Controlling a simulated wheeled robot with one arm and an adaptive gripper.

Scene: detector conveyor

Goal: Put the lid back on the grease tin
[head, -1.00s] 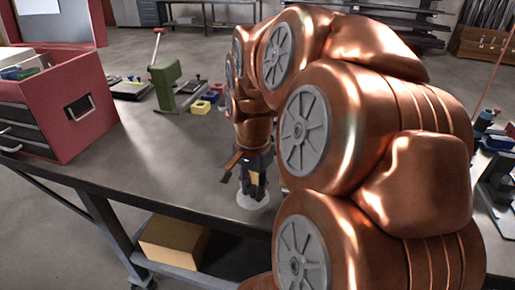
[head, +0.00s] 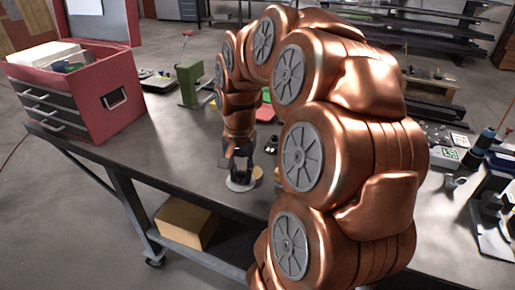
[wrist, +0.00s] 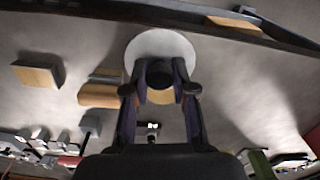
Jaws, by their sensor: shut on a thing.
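My gripper (head: 240,172) points down over the near part of the bench, its fingers shut on a dark round knob (wrist: 160,73). The knob is on a pale, flat disc, which looks like the lid (wrist: 160,45); the disc also shows below my fingers in the head view (head: 241,185). A small yellowish round thing (head: 257,172) is just right of the disc, and a tan patch shows between my fingers in the wrist view (wrist: 160,97). It may be the grease tin, but I cannot tell. Whether the disc touches anything beneath is hidden.
A red drawer box (head: 117,99) stands at the bench's left end and a green vise-like tool (head: 191,84) at the back. A tan block (wrist: 38,73) and a tan rounded piece (wrist: 98,95) lie nearby. The front edge is close; bench left of my gripper is clear.

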